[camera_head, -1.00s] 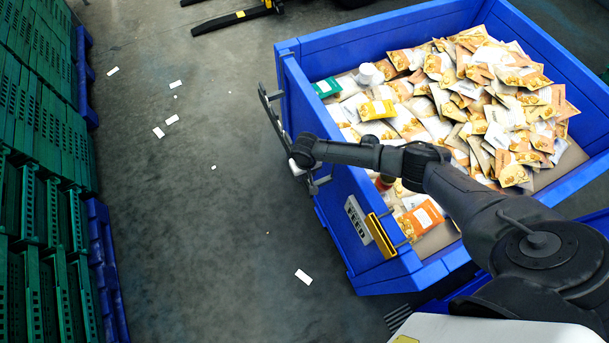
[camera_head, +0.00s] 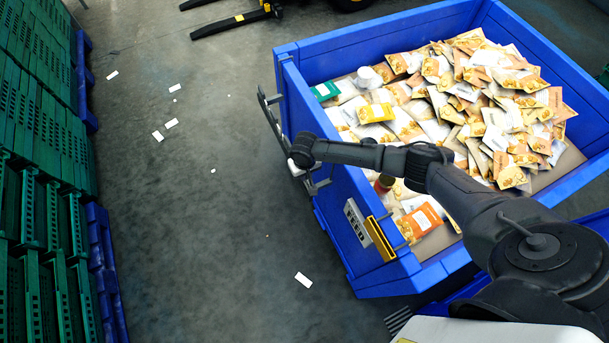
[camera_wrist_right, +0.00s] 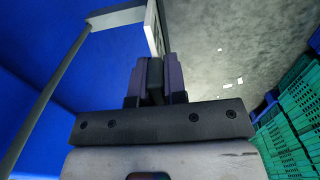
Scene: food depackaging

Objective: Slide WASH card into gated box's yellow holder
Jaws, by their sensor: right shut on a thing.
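The blue box (camera_head: 410,290) is full of food packets. A yellow holder (camera_head: 379,238) is on its near left wall, beside a pale panel with dark marks (camera_head: 357,222). My right gripper (camera_head: 297,168) is over the outside of the left wall, at the dark rail (camera_head: 268,112). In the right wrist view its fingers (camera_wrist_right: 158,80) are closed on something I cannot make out. A pale panel (camera_wrist_right: 156,30) shows just beyond the fingertips; I cannot tell whether it is held. No WASH lettering is readable. My left gripper is out of view.
Green crates (camera_head: 40,130) stand on blue pallets along the left. White scraps, one in front (camera_head: 303,278), lie on the grey floor. The floor between crates and box is mostly clear. A pallet-jack fork (camera_head: 235,20) lies at the top.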

